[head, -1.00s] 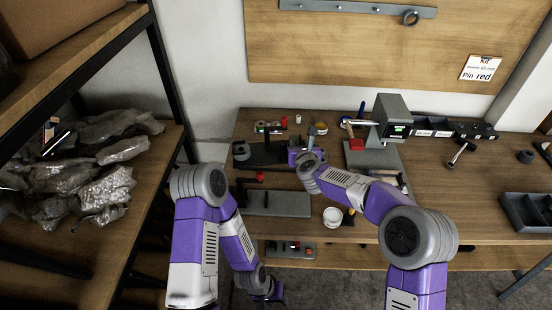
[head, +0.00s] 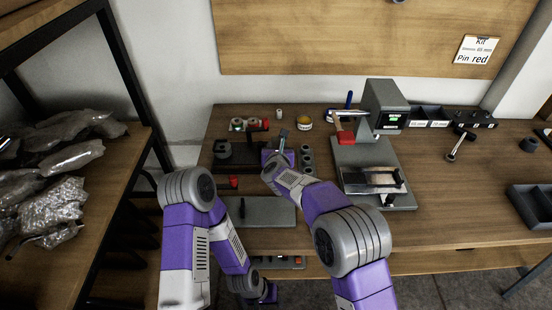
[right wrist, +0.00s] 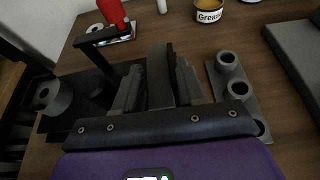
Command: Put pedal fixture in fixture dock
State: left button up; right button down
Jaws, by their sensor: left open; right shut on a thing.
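My right gripper (head: 277,157) is over the left part of the bench, shut on a dark grey upright flat piece. In the right wrist view this piece (right wrist: 160,75) stands between the two fingers; I take it to be the pedal fixture. Its lower end is hidden by the gripper. A black base (right wrist: 55,122) with a grey cylinder (right wrist: 50,95) lies just left of and beyond the fingers; the base also shows in the head view (head: 237,165). It may be the fixture dock, but no label shows. My left gripper (head: 265,294) is open and empty, low in front of the bench.
A block with several grey rings (right wrist: 235,88) stands close right of my right gripper. A grease tin (head: 304,122) and red-topped parts (right wrist: 113,14) are behind. A press with a screen (head: 386,105) stands right. A grey plate (head: 265,211) lies in front.

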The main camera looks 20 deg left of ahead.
jog(key=shift+f+b, duration=0.5)
jog(key=shift+f, duration=1.2)
jog(key=c, duration=0.7)
grip_release()
jog(key=shift+f, duration=0.15)
jog(key=shift+o, duration=0.2)
jog(key=shift+s+d+r, duration=0.1)
jog(key=shift+s+r, duration=0.2)
jog(key=shift+s, duration=0.15)
jog(key=v, duration=1.1)
jog(key=shift+p, duration=0.3)
